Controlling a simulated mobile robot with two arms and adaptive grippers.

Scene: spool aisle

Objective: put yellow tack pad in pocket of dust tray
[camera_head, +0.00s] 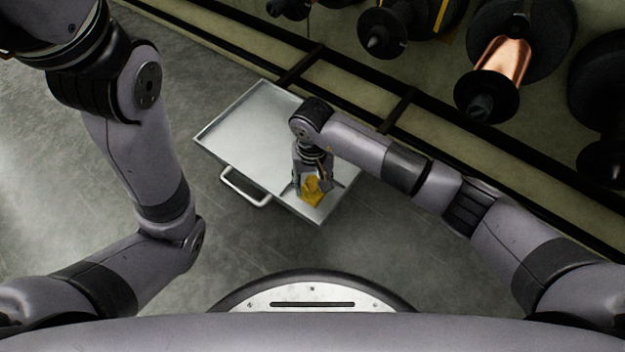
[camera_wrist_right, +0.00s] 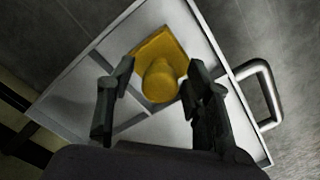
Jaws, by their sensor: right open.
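The yellow tack pad (camera_head: 311,194) lies at the near right end of the metal dust tray (camera_head: 246,132). In the right wrist view the pad (camera_wrist_right: 168,47) is a flat square with a round knob on top. It lies in a divided corner part of the tray (camera_wrist_right: 72,92); the knob hides some of the divider lines. My right gripper (camera_head: 314,183) is over the pad, pointing down. Its open fingers (camera_wrist_right: 161,72) are on either side of the knob, with gaps showing. My left arm shows at the left, but its gripper is out of view.
The tray has a bar handle (camera_head: 245,188) on its near left side. A rack with several spools, one wound with copper wire (camera_head: 504,62), stands at the upper right. Dark rails run along the tray's far side. Grey floor is clear at the left.

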